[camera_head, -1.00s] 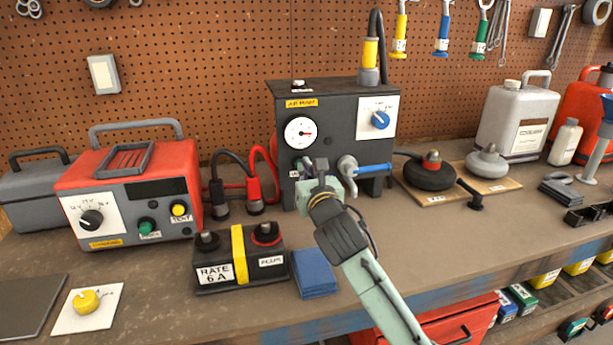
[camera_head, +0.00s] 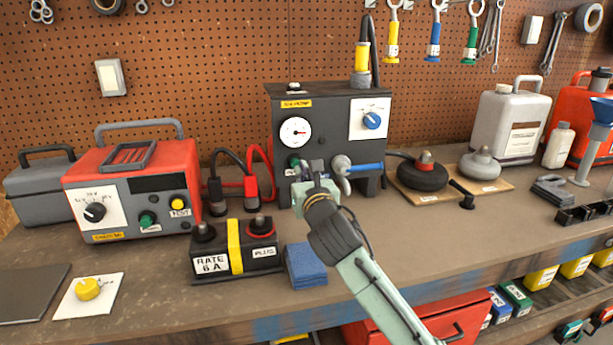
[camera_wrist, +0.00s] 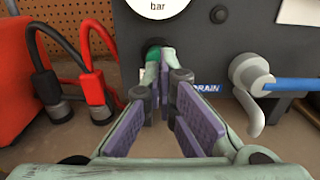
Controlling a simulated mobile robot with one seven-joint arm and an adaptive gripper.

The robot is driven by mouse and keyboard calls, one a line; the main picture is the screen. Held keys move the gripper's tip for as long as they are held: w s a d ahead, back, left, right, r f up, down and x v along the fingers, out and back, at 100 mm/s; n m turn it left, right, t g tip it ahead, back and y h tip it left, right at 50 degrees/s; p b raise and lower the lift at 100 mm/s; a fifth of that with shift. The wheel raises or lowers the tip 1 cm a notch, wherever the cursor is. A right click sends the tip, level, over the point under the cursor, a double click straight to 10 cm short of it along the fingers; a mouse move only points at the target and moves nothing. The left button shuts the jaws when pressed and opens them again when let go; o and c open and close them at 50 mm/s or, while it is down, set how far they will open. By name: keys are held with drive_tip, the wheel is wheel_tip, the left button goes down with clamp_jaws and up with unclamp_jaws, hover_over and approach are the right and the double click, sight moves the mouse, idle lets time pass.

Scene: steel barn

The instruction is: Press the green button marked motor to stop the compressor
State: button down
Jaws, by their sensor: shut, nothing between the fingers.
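The compressor is a dark box (camera_head: 335,112) with a round gauge, standing on the bench against the pegboard. Its green button (camera_head: 294,159) sits low on the front, below the gauge. It also shows in the wrist view (camera_wrist: 152,52), partly covered by my fingers.
A blue-handled drain valve (camera_head: 357,168) juts out right of my gripper. Black and red cable clamps (camera_head: 250,187) stand to the left. A red charger (camera_head: 130,190) with its own green knob, a battery (camera_head: 237,262) and blue cloths (camera_head: 305,265) occupy the bench front and left.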

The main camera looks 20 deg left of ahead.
drive_tip(key=b+v, duration=0.3)
drive_tip(key=v, duration=0.7)
drive_tip(key=shift+s+b, duration=0.2)
drive_tip(key=shift+b, duration=0.1)
